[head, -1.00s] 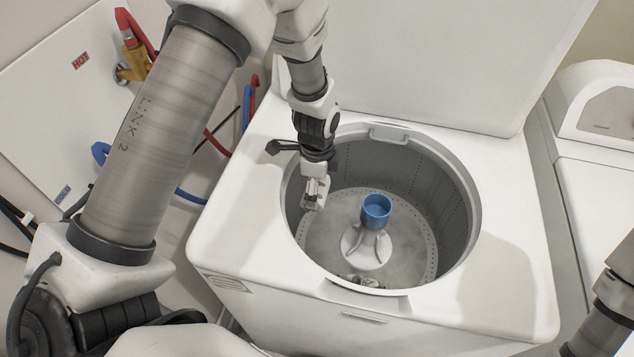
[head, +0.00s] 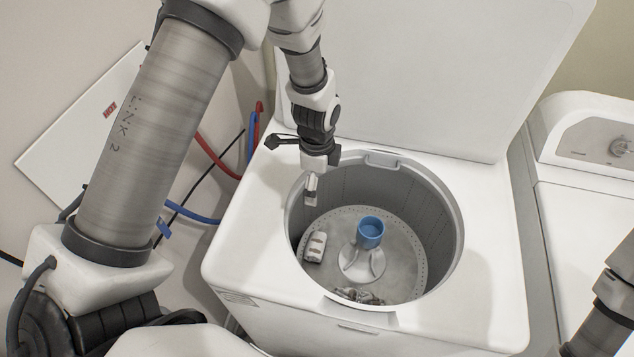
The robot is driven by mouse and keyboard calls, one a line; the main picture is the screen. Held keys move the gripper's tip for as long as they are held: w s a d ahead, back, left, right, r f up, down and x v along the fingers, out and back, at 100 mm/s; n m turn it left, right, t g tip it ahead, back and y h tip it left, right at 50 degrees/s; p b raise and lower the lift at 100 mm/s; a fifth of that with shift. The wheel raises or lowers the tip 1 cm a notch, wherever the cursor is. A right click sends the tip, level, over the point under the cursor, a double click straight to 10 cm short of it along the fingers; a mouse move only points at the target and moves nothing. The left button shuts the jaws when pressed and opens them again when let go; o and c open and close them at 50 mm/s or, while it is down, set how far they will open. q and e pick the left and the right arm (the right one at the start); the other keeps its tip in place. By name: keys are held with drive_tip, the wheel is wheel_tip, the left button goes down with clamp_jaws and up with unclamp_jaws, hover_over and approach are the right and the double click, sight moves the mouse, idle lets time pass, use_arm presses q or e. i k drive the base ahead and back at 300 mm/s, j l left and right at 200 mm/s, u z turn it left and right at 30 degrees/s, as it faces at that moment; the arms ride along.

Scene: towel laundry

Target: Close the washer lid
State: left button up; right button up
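The washer lid (head: 430,75) is the large white panel standing open and upright along the back of the white washer (head: 490,225). The round drum below is uncovered. My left gripper (head: 311,190) points down over the drum's left back rim, in front of the lid and apart from it. It is small and seen edge-on, so I cannot tell if its fingers are open or shut. No towel shows in it. My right arm (head: 612,285) shows only at the right edge, and its gripper is out of view.
A blue-capped agitator (head: 370,232) stands in the drum. A pale object or reflection (head: 315,247) shows at its left, and an unclear dark patch (head: 360,296) near the front. A second white machine (head: 590,190) stands at right. Red and blue hoses (head: 215,155) run at left.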

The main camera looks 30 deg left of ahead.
sight(454, 78)
drive_tip(key=k, duration=1)
